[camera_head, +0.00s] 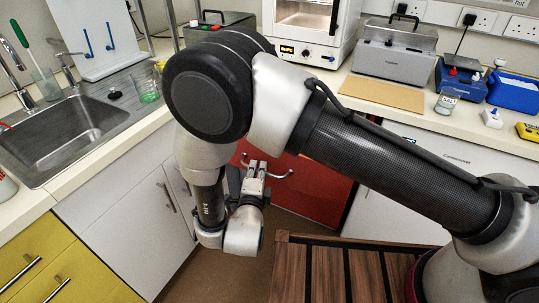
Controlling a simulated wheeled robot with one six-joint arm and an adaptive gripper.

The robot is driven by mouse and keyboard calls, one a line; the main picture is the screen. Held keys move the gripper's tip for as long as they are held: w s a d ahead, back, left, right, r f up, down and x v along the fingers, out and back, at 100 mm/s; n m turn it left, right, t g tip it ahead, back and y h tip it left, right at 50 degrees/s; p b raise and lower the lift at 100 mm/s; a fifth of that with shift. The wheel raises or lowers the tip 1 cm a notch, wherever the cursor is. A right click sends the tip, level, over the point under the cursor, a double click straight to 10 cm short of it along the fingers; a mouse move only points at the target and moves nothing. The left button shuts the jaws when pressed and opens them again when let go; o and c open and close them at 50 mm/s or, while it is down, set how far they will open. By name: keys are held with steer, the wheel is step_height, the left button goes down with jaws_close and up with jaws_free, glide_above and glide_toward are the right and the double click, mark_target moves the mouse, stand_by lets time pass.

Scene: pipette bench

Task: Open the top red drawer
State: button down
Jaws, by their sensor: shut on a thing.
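The red drawer front (312,190) is below the bench, in the middle of the head view, partly hidden behind my arm. Its curved metal handle (284,176) shows on both sides of my gripper (257,167). My gripper is at the handle, with its fingers closed on it. My arm hides the upper part and left side of the red front, so I cannot tell whether the drawer stands out from the cabinet or where its top edge runs.
A sink (62,135) is at the left, above white cabinet doors (125,225) and yellow drawers (45,268). A white oven (308,40) and a grey bath (396,52) stand on the bench. A slatted wooden surface (328,270) lies in front. Brown floor (215,272) shows beside it.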

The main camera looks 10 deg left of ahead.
steer(key=s+a, duration=0.2)
steer(key=s, duration=0.5)
steer(key=s+a, duration=0.3)
steer(key=s, duration=0.4)
steer(key=c, duration=1.8)
jaws_free()
steer(key=s, duration=0.4)
steer(key=s+r, duration=0.1)
steer(key=s, duration=0.7)
steer(key=shift+d+r, duration=0.15)
steer(key=shift+d, duration=0.1)
